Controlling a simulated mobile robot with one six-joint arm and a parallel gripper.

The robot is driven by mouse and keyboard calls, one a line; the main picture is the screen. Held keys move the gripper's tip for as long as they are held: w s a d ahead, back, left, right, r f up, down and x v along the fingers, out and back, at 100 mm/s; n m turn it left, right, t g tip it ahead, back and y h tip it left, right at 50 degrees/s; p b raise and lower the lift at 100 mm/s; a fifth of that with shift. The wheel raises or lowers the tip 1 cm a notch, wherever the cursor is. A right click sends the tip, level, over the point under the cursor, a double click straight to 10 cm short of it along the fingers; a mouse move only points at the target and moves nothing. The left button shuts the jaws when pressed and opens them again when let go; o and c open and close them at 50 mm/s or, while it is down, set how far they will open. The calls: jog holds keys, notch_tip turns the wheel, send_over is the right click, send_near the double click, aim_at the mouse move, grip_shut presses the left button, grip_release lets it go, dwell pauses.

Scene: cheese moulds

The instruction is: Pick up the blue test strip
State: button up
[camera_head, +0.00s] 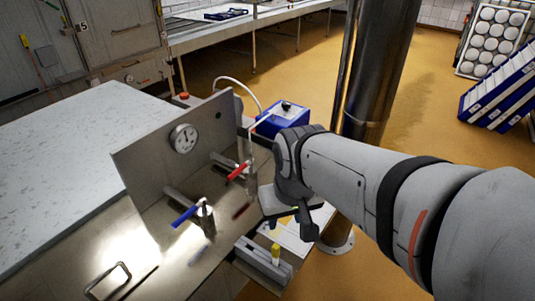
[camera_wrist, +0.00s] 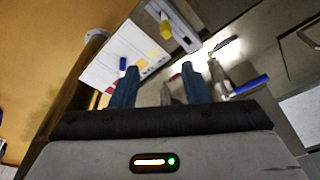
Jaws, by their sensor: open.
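The sheet carries small yellow and reddish patches. My gripper (camera_wrist: 158,72) is open and empty, its two fingers pointing towards the sheet and the bench edge. In the head view my gripper (camera_head: 303,222) hangs over the white sheet (camera_head: 288,236) and hides part of it.
A grey holder (camera_head: 256,262) with a yellow-topped item (camera_head: 275,252) stands beside the sheet. Left are a blue-handled valve (camera_head: 185,216), a red-handled valve (camera_head: 238,171) and an upright panel with a gauge (camera_head: 184,138). A blue box (camera_head: 283,118) and a steel column (camera_head: 375,75) stand behind.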

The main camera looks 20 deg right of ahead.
jog(key=w+d+f+m+b, duration=0.1)
jog(key=w+d+f, duration=0.3)
jog(key=w+f, duration=0.1)
jog(key=w+d+f+m+g+b, duration=0.1)
jog(key=w+d+f, duration=0.4)
jog(key=w, duration=0.2)
jog(key=w+d+f+m+g+b, duration=0.1)
jog(key=w+d+f, duration=0.3)
jog(key=w+f, duration=0.1)
jog(key=shift+w+d+f+m, duration=0.2)
jog(key=shift+w+f+m, duration=0.15)
jog(key=shift+w, duration=0.35)
jog(key=shift+w+d+f+b, duration=0.1)
jog(key=shift+f+b, duration=0.2)
jog(key=shift+f, duration=0.05)
notch_tip(320, 180, down, 7)
jog(key=shift+f, duration=0.2)
grip_shut()
